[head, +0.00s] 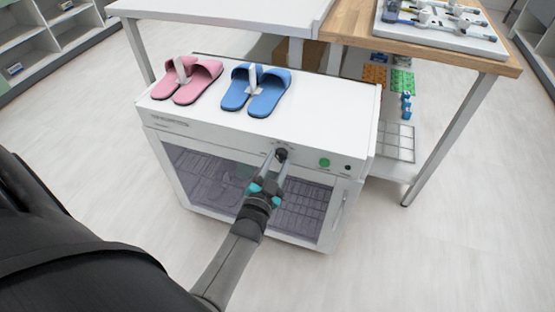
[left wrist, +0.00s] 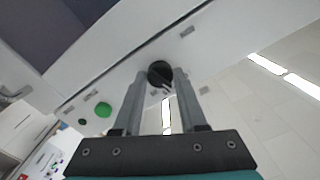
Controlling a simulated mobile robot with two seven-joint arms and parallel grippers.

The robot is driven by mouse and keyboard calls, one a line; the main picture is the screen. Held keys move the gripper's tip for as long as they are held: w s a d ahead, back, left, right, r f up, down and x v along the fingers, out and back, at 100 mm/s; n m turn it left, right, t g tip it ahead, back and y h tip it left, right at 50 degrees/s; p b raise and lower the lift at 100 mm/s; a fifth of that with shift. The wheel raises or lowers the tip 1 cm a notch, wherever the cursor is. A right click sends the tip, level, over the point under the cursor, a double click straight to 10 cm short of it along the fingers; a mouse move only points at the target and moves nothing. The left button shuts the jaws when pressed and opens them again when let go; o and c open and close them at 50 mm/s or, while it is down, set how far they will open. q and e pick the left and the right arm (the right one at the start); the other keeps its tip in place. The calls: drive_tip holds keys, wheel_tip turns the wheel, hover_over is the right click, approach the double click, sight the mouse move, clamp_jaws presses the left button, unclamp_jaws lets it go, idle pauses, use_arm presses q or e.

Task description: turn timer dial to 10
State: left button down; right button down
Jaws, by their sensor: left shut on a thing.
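The timer dial (head: 281,153) is a small black round knob on the white front panel of the cabinet (head: 330,112). It also shows in the left wrist view (left wrist: 160,73), between the fingertips. My left gripper (head: 277,158) is shut on the dial, with one finger on each side of it. A small light pointer mark seems to show on the dial's face, but I cannot read the scale or which number it points to. My right gripper is in neither view.
A green button (head: 324,162) and a small dark knob (head: 348,167) sit right of the dial. Pink slippers (head: 187,79) and blue slippers (head: 256,90) lie on the cabinet top. A wooden-topped table (head: 440,45) stands behind at right. The floor in front is clear.

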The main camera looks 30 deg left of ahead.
use_arm(q)
drive_tip(key=shift+m, duration=0.3)
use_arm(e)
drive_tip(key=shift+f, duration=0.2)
use_arm(q)
drive_tip(key=shift+c, duration=2.3)
unclamp_jaws()
drive_tip(key=p+v, duration=0.4)
drive_tip(key=v, duration=1.1)
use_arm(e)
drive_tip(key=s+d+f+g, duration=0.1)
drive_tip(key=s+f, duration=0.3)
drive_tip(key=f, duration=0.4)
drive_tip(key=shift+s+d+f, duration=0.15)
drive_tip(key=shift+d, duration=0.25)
use_arm(q)
drive_tip(key=shift+s+d, duration=0.1)
drive_tip(key=shift+d, duration=0.05)
